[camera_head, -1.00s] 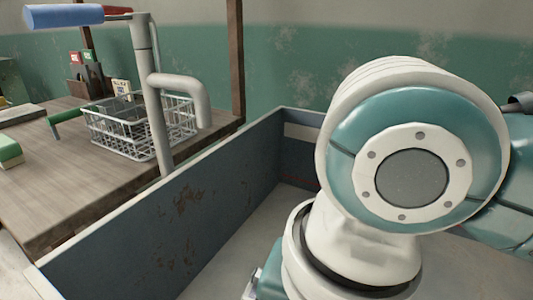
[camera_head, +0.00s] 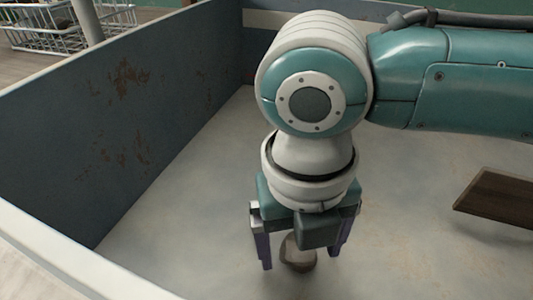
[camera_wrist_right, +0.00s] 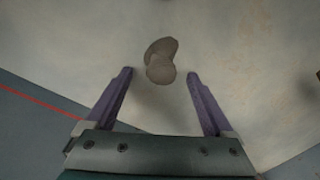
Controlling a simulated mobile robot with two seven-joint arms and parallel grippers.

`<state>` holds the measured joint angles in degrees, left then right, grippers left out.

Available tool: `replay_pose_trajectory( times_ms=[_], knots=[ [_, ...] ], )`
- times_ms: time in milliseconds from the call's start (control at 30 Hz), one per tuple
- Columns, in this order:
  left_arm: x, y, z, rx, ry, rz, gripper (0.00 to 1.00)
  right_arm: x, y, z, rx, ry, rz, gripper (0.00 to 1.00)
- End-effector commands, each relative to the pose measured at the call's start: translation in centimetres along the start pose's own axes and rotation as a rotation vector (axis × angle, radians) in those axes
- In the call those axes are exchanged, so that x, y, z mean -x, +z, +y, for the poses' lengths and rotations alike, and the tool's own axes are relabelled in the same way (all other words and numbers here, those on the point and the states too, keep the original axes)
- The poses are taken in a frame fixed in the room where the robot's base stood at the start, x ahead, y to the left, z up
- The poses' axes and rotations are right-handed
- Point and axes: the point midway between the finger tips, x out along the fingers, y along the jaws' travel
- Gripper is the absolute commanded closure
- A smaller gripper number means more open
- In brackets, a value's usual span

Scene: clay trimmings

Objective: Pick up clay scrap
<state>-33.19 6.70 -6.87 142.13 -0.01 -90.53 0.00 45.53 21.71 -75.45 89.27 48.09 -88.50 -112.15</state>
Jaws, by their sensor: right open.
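The clay scrap (camera_head: 297,254) is a small grey-brown lump on the pale floor of the blue-grey bin. My right gripper (camera_head: 302,262) points down over it, with its purple fingers apart on either side in the head view. In the right wrist view the clay scrap (camera_wrist_right: 160,61) shows as two rounded lobes, just beyond the open fingertips of the right gripper (camera_wrist_right: 159,73) and centred between them. It is not gripped. Part of the scrap is hidden behind the gripper in the head view. My left gripper is not in view.
The bin's rust-marked wall (camera_head: 130,120) rises on the left, and its pale front rim (camera_head: 70,255) crosses the lower left. A brown wooden piece (camera_head: 497,197) is at the right. A wire basket (camera_head: 35,27) stands outside the bin. The floor between is clear.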

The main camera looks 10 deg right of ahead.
Motion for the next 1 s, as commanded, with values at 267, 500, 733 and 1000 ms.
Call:
replay_pose_trajectory(
  times_ms=[267,500,733,1000],
  knots=[
    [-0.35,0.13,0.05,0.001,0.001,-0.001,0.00,-0.83,0.01,0.03,0.000,0.001,-0.001,0.13],
    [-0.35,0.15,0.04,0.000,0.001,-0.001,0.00,-0.81,0.01,0.03,0.000,0.001,-0.001,0.40],
    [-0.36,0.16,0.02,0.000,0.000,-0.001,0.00,-0.81,0.01,0.03,0.000,0.001,-0.001,0.66],
    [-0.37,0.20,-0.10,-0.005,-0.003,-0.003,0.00,-0.81,0.01,0.03,0.000,0.001,-0.001,0.96]
  ],
)
